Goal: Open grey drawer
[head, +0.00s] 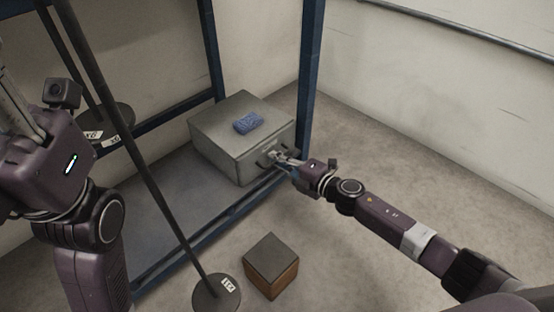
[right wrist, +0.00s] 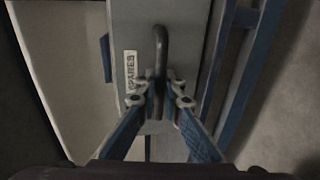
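The grey drawer box (head: 240,138) sits on the lower shelf of a blue-framed rack, and its drawer looks shut. Its front carries a dark bar handle (right wrist: 161,48) and a white label (right wrist: 130,72) reading "SPARES". My right gripper (head: 280,158) is at the drawer front. In the right wrist view its fingertips (right wrist: 160,92) lie on both sides of the handle's lower part and look closed on it. My left gripper (head: 18,105) is raised at the left edge, away from the drawer. Its fingertips are cut off by the frame.
A blue sponge-like block (head: 248,123) lies on top of the box. A blue rack post (head: 308,80) stands beside it. A brown cube (head: 271,266) and a round-based pole (head: 216,294) stand on the floor in front. Floor to the right is clear.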

